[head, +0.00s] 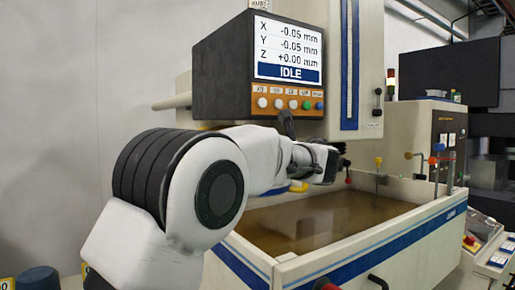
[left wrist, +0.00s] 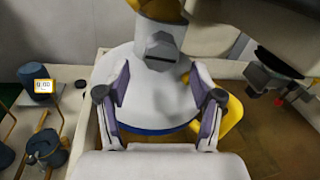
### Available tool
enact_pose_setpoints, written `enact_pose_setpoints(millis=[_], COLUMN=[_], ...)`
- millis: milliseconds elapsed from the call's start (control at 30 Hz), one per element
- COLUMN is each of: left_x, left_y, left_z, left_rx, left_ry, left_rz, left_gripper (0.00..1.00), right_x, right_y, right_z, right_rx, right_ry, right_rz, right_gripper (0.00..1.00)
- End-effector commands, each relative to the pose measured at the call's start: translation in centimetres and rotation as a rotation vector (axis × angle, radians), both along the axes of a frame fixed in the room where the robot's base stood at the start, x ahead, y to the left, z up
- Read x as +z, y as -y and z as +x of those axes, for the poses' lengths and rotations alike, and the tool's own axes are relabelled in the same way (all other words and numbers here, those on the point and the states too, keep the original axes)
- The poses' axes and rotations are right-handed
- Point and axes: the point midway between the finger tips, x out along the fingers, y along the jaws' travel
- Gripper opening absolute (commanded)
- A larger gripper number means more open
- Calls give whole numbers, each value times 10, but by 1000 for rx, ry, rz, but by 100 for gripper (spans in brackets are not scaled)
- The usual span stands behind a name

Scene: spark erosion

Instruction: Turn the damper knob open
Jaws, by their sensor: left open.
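My left gripper (head: 332,165) reaches over the tank in the head view, its fingers mostly hidden. In the left wrist view its two fingers (left wrist: 158,112) are spread apart with a gap between them. Behind the fingers is a rounded white body with yellow and blue parts; I cannot tell what it is or whether they touch it. No part is clearly marked as the damper knob. Small yellow (head: 408,155), red (head: 432,160) and blue (head: 438,147) knobs stand on the machine at the right, apart from the gripper. My right gripper is not visible.
The tank (head: 375,246) holds brown liquid. Above it hangs a dark display box (head: 222,66) reading IDLE, with coloured buttons. A blue container (head: 38,279) stands at lower left. A button panel (head: 495,262) is at lower right.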

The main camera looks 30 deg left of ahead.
Motion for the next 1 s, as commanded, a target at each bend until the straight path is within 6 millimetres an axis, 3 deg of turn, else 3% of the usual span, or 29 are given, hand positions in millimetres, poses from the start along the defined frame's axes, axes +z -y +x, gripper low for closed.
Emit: enact_pose_setpoints(millis=[100,267,567,767,1000], left_x=[5,4,0,0,0], left_y=[-21,-43,-49,-49,-50], left_z=[14,28,32,32,32], left_rx=[2,1,0,0,1], left_ry=[-1,-1,0,0,4], left_rz=[-3,-2,0,0,-3], left_gripper=[66,66,66,6,6], right_x=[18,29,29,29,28], right_y=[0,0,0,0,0], right_z=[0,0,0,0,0], right_rx=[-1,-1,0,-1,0], right_ry=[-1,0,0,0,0], right_rz=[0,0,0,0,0], right_gripper=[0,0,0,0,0])
